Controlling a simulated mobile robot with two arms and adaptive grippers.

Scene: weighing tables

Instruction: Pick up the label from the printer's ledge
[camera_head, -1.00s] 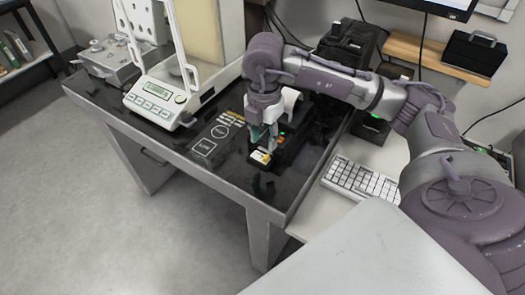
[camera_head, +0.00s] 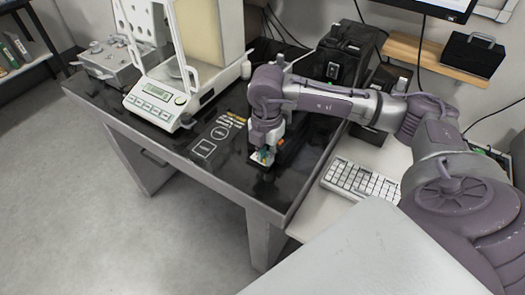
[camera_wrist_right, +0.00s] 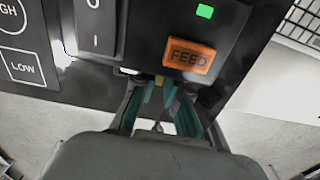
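The dark label printer (camera_head: 292,143) stands on the black table top, partly hidden by my right arm. In the right wrist view its front (camera_wrist_right: 150,40) shows an orange FEED button and a green light. My right gripper (camera_head: 263,157) points down at the printer's front end. In the wrist view its teal-padded fingertips (camera_wrist_right: 158,92) are close together just below the FEED button, with a narrow gap between them. A small pale patch, likely the label (camera_head: 261,158), shows at the fingertips in the head view. Whether the fingers grip it is unclear. My left gripper is not in view.
A balance (camera_head: 157,107) with a glass shield stands left on the table. A keyboard (camera_head: 360,181) lies right of the printer on a lower white surface. Free table top lies left of the printer.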

